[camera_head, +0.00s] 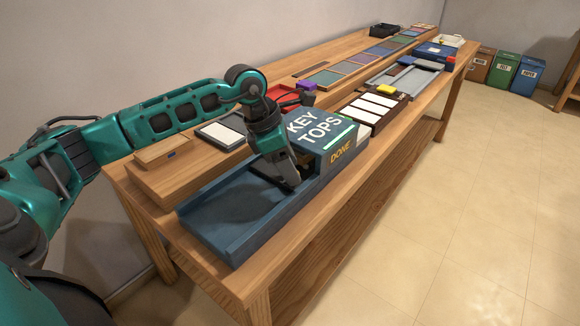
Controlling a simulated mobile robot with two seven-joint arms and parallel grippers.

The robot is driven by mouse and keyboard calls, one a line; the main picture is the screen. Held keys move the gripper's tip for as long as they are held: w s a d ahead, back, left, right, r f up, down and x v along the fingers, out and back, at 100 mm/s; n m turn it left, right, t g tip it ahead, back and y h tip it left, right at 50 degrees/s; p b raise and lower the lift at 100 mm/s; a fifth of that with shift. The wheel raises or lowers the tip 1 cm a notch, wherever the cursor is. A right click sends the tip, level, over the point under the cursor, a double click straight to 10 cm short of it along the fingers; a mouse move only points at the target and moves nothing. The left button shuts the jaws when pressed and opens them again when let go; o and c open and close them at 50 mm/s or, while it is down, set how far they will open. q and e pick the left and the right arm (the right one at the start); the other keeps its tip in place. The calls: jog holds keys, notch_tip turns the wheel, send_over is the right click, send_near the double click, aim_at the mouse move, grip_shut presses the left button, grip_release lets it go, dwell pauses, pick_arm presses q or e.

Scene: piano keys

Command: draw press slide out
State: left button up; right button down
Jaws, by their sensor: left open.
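A dark blue box labelled KEY TOPS (312,128) stands on the table, with DONE in yellow and a green strip on its near side. A low open blue tray (235,215) extends from it toward the left front of the table. My left gripper (290,182) points down at the far inner end of this tray, beside the box's opening. It is open, and its fingertips are partly dark and hard to separate. I cannot tell whether it touches anything in the tray. My right gripper is not in view.
A wooden box (162,152), a framed pale pad (222,132) and a red tray (284,97) stand behind the blue tray. A rack of white blocks (375,106) and a grey tray (412,78) lie farther along. Coloured bins (503,70) stand on the floor.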

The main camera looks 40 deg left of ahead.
pick_arm(q)
jog(key=shift+f, duration=0.35)
jog(key=shift+c, duration=0.4)
grip_shut()
